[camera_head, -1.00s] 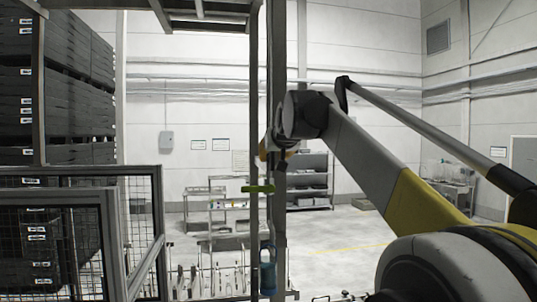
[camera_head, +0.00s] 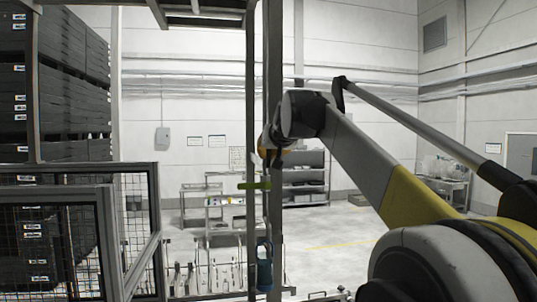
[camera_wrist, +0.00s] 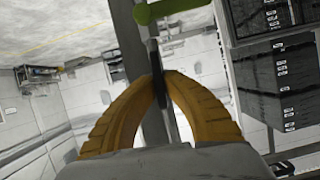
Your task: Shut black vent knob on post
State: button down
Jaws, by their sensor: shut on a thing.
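The post (camera_head: 275,215) is a dark upright bar in the middle of the head view; it also runs up the wrist view (camera_wrist: 150,115). In the wrist view my gripper (camera_wrist: 162,82) has its two orange fingers closed together at the post. A narrow black piece (camera_wrist: 155,58), likely the black vent knob, shows at the fingertips; the fingers hide most of it, so its turn cannot be read. In the head view my gripper (camera_head: 268,150) is at the post, partly hidden by my wrist.
A green handle (camera_head: 255,186) crosses the post below my gripper; it also shows in the wrist view (camera_wrist: 170,10). A blue item (camera_head: 264,272) hangs lower. Mesh fencing (camera_head: 135,215) and stacked black crates (camera_head: 70,95) stand left. Open floor (camera_head: 330,235) lies behind.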

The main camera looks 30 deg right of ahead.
jog(key=m, duration=0.1)
jog(key=m+y, duration=0.1)
jog(key=shift+d+m+t+p, duration=0.2)
jog(key=shift+m+t+p, duration=0.1)
jog(key=shift+d+f+m+t+y+b, duration=0.1)
jog(key=shift+m+t+y+b, duration=0.55)
jog(key=shift+m, duration=1.05)
jog(key=shift+f+m+t+y+b, duration=0.15)
jog(key=shift+m+t+y+b, duration=0.5)
jog(key=shift+m, duration=1.05)
jog(key=shift+d+f+m+t+y+b, duration=0.1)
jog(key=shift+m+t+y+b, duration=0.5)
jog(key=shift+m, duration=1.1)
jog(key=c, duration=1.5)
grip_release()
jog(key=s+d, duration=0.1)
jog(key=s, duration=1.1)
